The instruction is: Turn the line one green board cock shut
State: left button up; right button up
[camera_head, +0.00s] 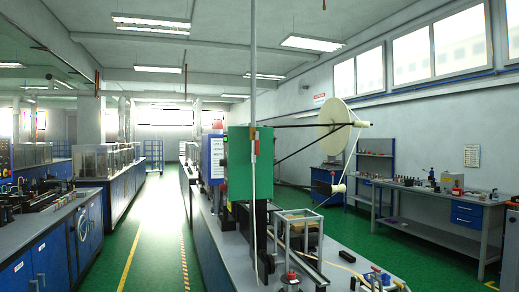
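The green board (238,154) stands upright near the middle of the camera_head view, at the near end of a long bench. A thin pale vertical pipe (253,60) runs from the ceiling down along the board's right part. A small red and pale fitting (257,147) sits on this pipe in front of the board. It may be the line one cock, but it is too small to tell its handle position. Neither of my grippers is in view.
A large cream tape reel (333,126) hangs on a dark arm right of the board. Below are frames and rails on the bench (345,262). A blue-fronted bench (55,245) stands left. The green aisle floor (150,230) between is clear.

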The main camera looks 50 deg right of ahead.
aim_at(257, 141)
jog(key=i+z, duration=0.3)
jog(key=i, duration=0.45)
jog(key=i+z, duration=0.25)
jog(key=i, duration=1.65)
jog(key=z, duration=2.25)
jog(key=j, duration=0.05)
